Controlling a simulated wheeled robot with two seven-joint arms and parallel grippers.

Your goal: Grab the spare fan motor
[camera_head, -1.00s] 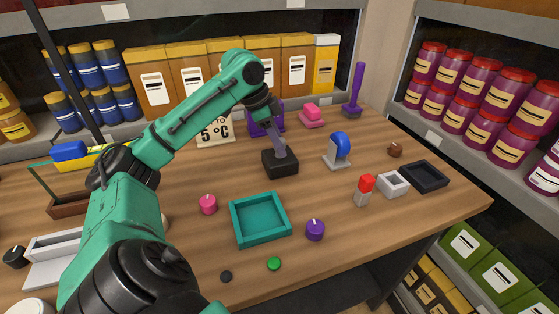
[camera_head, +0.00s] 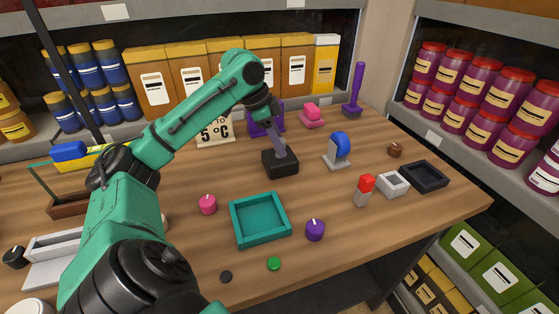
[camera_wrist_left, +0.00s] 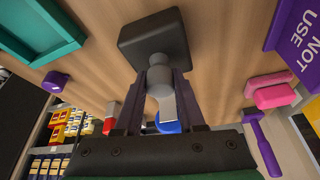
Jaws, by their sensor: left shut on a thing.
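My left gripper (camera_head: 279,147) reaches down from the upper left over the middle of the table. It is shut on a grey cylindrical part, which I take to be the spare fan motor (camera_wrist_left: 159,82); it shows between the two fingers in the left wrist view. The part meets a black square base (camera_head: 281,165), also seen in the left wrist view (camera_wrist_left: 152,35). The base appears to rest on the table; I cannot tell whether the part is still seated in it. In the head view the fingers mostly hide the part. My right gripper is not in view.
A teal tray (camera_head: 236,227) lies in front, with a pink knob (camera_head: 208,204) and a purple knob (camera_head: 315,230) beside it. A blue-and-grey device (camera_head: 338,151), a red-topped part (camera_head: 364,189) and a black tray (camera_head: 425,176) stand to the right. A purple sign stand (camera_wrist_left: 296,38) is close behind.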

